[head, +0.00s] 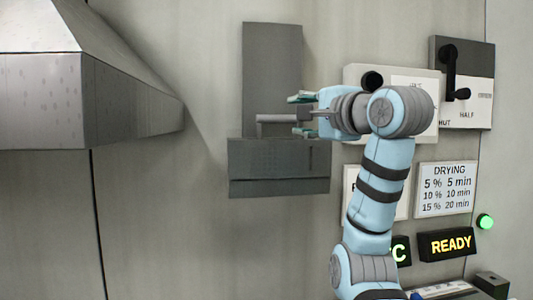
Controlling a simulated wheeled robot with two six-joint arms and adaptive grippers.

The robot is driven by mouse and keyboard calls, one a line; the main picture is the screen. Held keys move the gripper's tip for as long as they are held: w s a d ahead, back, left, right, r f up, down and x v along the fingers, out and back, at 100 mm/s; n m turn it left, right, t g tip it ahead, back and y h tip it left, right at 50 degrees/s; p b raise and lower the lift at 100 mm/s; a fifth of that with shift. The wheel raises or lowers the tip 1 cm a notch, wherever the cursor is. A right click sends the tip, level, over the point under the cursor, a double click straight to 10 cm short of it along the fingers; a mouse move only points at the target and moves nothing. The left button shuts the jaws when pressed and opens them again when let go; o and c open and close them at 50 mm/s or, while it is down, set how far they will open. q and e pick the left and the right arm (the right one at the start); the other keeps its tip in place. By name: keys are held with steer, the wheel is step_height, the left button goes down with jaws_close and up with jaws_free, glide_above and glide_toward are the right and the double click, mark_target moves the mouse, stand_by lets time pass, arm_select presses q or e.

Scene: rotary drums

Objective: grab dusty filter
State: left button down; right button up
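My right gripper (302,114) comes in from the right, with its arm rising from the bottom of the head view. Its two fingers are apart, one above and one below the right end of a grey bar handle (276,118). A gap shows between the fingers and the bar. The handle sits in front of a dark grey upright panel (272,65) and just above a dark grey box (278,170) on the wall. This may be the filter unit; I cannot make out dust or a separate filter. My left gripper is not in view.
A large grey metal hood (130,105) juts out at the left. Right of my arm are a black lever (451,75), a drying sign (445,190), a lit READY display (446,244) and a green light (485,221). The wall between hood and box is clear.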

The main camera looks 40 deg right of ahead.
mark_target(279, 119)
steer(key=p+x, duration=0.6)
steer(key=x, duration=0.6)
steer(key=shift+w+d+f, duration=0.2)
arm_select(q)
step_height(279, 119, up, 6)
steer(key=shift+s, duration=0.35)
arm_select(e)
steer(key=shift+f, duration=0.1)
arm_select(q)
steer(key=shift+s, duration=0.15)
arm_select(e)
steer(key=shift+s, duration=0.1)
jaws_close()
